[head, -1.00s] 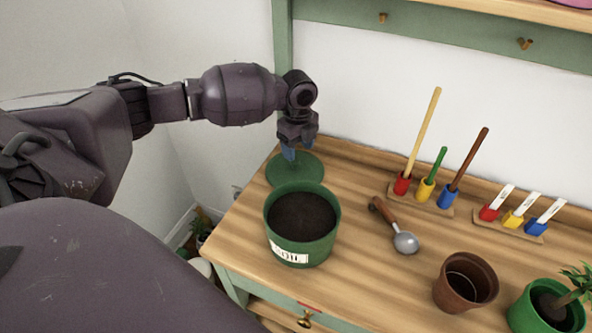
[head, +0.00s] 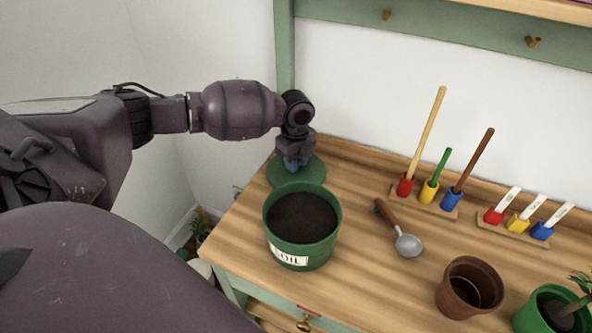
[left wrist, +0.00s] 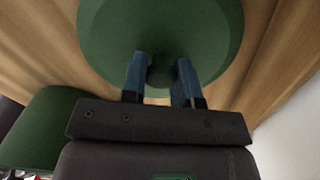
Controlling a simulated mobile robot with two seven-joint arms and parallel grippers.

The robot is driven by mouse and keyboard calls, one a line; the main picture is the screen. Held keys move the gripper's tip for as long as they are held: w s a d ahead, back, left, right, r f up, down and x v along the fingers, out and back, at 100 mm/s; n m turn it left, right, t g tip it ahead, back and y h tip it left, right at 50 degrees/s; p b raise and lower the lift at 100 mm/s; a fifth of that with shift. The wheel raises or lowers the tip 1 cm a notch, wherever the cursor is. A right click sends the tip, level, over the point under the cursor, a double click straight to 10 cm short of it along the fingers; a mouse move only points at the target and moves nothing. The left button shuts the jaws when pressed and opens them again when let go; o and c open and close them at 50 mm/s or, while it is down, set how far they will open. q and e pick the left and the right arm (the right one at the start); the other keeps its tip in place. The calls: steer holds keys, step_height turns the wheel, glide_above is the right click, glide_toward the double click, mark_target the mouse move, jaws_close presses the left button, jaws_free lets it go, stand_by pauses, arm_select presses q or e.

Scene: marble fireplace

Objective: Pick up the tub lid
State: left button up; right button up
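The tub lid (head: 315,174) is a flat green disc lying on the wooden bench behind the green soil tub (head: 300,248). My left gripper (head: 292,165) points down at the lid's middle and hides part of it in the head view. In the left wrist view the lid (left wrist: 215,35) fills the top middle. There the two blue fingers of my left gripper (left wrist: 160,80) stand apart on either side of the lid's small round knob (left wrist: 162,72). The fingers look open, with gaps beside the knob. My right gripper is not in view.
The open tub stands just in front of the lid. A scoop (head: 405,242), a brown pot (head: 468,288) and a potted plant (head: 550,312) are to the right. Tools stand in a rack (head: 425,200) by the back wall, with plant labels (head: 515,228) beside them.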

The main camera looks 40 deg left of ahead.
arm_select(q)
jaws_close()
